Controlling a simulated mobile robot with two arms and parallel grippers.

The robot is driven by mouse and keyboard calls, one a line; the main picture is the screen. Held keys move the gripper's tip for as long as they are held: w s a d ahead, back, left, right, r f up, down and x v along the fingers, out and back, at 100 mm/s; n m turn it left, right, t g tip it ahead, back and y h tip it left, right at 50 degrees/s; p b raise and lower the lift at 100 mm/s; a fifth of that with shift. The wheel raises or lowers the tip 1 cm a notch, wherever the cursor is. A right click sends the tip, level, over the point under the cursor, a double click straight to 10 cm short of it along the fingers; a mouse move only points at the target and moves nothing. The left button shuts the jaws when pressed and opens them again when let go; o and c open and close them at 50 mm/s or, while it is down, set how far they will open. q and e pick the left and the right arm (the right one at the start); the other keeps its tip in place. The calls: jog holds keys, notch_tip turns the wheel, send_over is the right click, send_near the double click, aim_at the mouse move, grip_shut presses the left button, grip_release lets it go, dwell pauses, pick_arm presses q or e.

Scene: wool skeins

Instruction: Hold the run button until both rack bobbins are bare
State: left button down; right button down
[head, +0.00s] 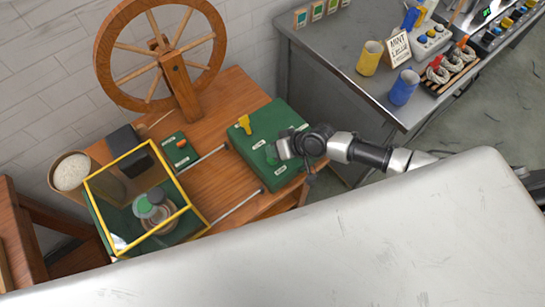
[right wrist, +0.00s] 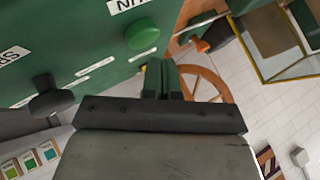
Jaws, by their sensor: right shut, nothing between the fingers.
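The green control box (head: 262,128) stands on the wooden bench. Its round green button (right wrist: 142,34), below a partly cut-off label ending in "UN", shows in the right wrist view. My right gripper (head: 281,149) is over the box; it also shows in the right wrist view (right wrist: 161,80), shut and empty, with its tips beside the button in the picture. I cannot tell whether they touch it. A yellow-framed clear guard (head: 130,158) encloses green and grey round parts (head: 152,205). I cannot make out which parts are the rack bobbins or whether they carry yarn. My left gripper is out of view.
A black knob (right wrist: 45,97) and a yellow lever (head: 243,122) are on the box. A wooden wheel (head: 160,50) stands behind. The grey metal table (head: 330,45) at right carries yellow (head: 370,58) and blue (head: 404,88) cylinders. A basket (head: 70,172) is at left.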

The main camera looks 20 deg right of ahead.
jog(key=shift+f, duration=0.1)
dwell(0.5)
jog(key=shift+f+b, duration=0.35)
jog(key=shift+b, duration=0.05)
